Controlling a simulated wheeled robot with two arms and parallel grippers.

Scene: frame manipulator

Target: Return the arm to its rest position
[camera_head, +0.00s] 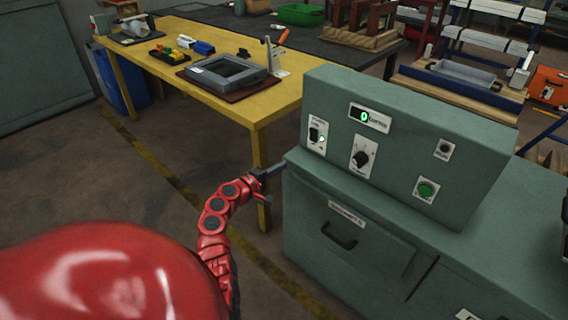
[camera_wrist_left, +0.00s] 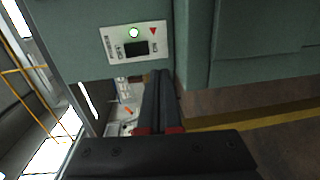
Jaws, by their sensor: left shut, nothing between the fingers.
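My left gripper (camera_head: 272,170) is at the end of the red left arm (camera_head: 217,215), near the left edge of the green control cabinet (camera_head: 330,205). Its fingers are shut and empty. In the left wrist view the dark fingers (camera_wrist_left: 160,100) lie together, pointing past the cabinet. A white switch plate (camera_wrist_left: 138,44) with a black rocker and a lit green lamp is just beyond them; it also shows in the head view (camera_head: 318,136). I cannot tell whether the fingertips touch the cabinet. My right gripper is not in view.
The cabinet carries a display (camera_head: 369,117), a knob (camera_head: 361,157) and a green button (camera_head: 426,189). A yellow table (camera_head: 270,103) with a grey frame (camera_head: 228,73) stands behind the gripper. The floor (camera_head: 110,190) to the left is open.

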